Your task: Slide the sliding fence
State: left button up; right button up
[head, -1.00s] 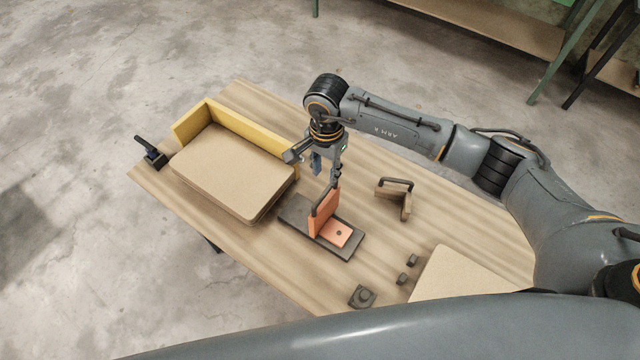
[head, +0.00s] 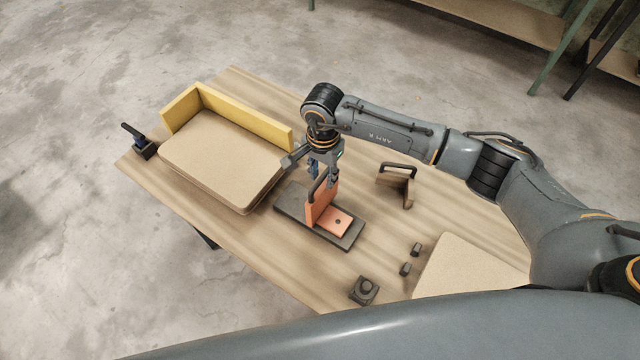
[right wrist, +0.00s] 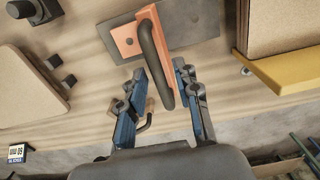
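The sliding fence (head: 318,207) is an orange upright plate with an orange foot and a dark loop handle. It stands on a dark base plate (head: 346,240) on the table, right of the stacked boards. My right gripper (head: 322,182) is above the fence, pointing down. In the right wrist view its two blue-grey fingers (right wrist: 160,72) are apart, and the fence's dark handle (right wrist: 152,48) shows between and ahead of them. I cannot tell whether a finger touches the handle. My left gripper is not in view.
Stacked tan boards (head: 220,162) lie against a yellow L-shaped stop (head: 245,120) at left. A black clamp (head: 140,143) sits at the left table edge. A brown block with a handle (head: 397,185), small dark knobs (head: 410,258) and another tan board (head: 470,268) lie to the right.

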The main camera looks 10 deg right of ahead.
grip_shut()
jog(key=shift+w+a+b, duration=0.25)
jog(key=shift+b, duration=0.2)
jog(key=w+a+b, duration=0.9)
jog(key=b, duration=0.4)
jog(key=shift+w, duration=0.15)
jog(key=shift+o, duration=0.4)
grip_release()
jog(key=shift+a, duration=0.15)
dwell(0.5)
jog(key=shift+r+p, duration=0.15)
jog(key=shift+p, duration=0.15)
